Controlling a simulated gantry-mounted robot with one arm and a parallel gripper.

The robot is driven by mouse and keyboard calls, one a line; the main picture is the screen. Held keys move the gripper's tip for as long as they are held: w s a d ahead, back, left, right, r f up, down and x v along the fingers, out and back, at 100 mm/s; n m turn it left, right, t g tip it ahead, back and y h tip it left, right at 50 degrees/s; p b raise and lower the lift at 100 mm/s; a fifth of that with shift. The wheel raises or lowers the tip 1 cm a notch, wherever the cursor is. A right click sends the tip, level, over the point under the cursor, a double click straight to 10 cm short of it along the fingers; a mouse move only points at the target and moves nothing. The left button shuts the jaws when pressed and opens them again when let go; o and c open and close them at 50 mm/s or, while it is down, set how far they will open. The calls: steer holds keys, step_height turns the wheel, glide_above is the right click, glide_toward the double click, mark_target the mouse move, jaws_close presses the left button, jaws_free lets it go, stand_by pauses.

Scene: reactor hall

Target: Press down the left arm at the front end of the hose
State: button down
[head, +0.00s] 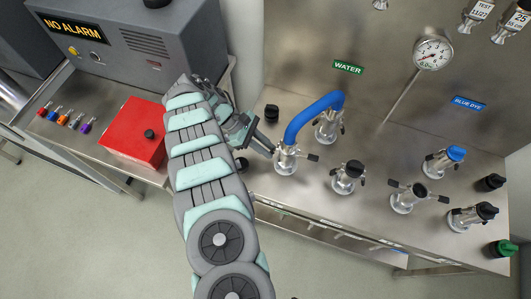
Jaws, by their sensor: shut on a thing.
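The blue hose (312,112) arches between two metal couplings on the steel bench. Its back end sits on the rear coupling (328,130), its front end on the front coupling (286,162). The front coupling's right arm (312,157) sticks out to the right with a dark tip. My gripper (266,147) comes in from the left and its fingertips are at the left side of the front coupling. It is shut on the left arm there, which the fingers mostly hide, so its angle cannot be told.
Several capped fittings, such as a black-capped one (348,176) and a blue-capped one (444,161), stand to the right. A dial gauge (433,53) with a long stem is behind. A red box (135,132) sits left of my arm. Loose black caps lie near the gripper.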

steer(key=shift+f+b, duration=0.45)
steer(key=shift+b, duration=0.4)
steer(key=shift+d+r+h, duration=0.1)
steer(key=shift+r+h, duration=0.15)
steer(key=shift+h, duration=0.05)
steer(key=c, duration=1.3)
jaws_free()
steer(key=shift+r, duration=0.1)
